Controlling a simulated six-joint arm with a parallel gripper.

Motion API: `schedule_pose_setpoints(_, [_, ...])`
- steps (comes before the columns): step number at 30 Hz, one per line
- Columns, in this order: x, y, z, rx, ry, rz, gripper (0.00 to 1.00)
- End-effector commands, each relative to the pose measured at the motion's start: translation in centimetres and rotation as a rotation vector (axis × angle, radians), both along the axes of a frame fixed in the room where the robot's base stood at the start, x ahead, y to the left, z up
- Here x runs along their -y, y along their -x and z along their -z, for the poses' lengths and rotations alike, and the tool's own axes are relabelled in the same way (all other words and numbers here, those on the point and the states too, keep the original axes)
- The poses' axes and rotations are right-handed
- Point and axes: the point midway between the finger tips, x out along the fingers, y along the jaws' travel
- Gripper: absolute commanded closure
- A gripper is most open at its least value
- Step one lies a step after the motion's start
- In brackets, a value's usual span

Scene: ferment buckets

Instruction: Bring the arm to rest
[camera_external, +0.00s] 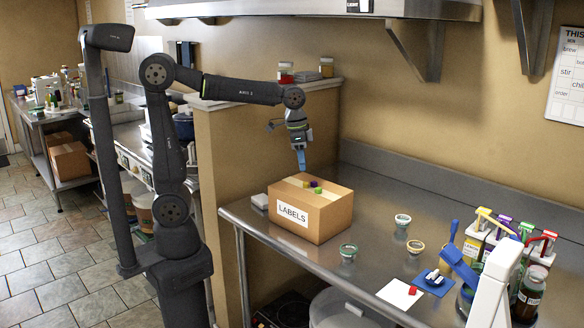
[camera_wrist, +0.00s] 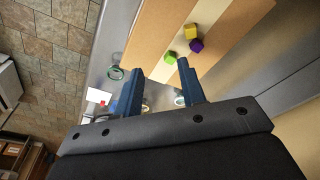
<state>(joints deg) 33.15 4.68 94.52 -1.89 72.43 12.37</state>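My gripper (camera_external: 301,162) points down above the back part of a cardboard box labelled "LABELS" (camera_external: 333,216), and appears clear of it. In the wrist view my gripper (camera_wrist: 160,67) has two blue fingers set well apart, with nothing held between them. Small yellow (camera_wrist: 190,31), purple (camera_wrist: 196,45) and green (camera_wrist: 170,57) cubes sit close together on the box top, beyond the fingertips. My arm is raised, its forearm reaching right over the low wall.
The box stands on a steel counter (camera_external: 375,190). Small glass bowls (camera_external: 348,251) sit to its right. A white card with a red cube (camera_external: 414,291), a blue mat (camera_external: 434,283) and several pump bottles (camera_external: 500,238) are at the front right. A steel hood (camera_external: 420,8) hangs above.

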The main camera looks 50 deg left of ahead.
Motion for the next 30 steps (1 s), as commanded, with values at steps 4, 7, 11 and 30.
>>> schedule_pose_setpoints(4, [-1.0, -1.5, 1.1, -0.001, 0.0, -0.002, 0.63])
schedule_pose_setpoints(7, [-1.3, -2.1, 1.5, 0.0, -0.001, -0.002, 0.63])
schedule_pose_setpoints(11, [-1.5, -2.4, 1.7, 0.001, -0.001, 0.0, 0.63])
schedule_pose_setpoints(30, [-0.5, -2.5, 1.7, -0.008, 0.0, -0.024, 0.0])
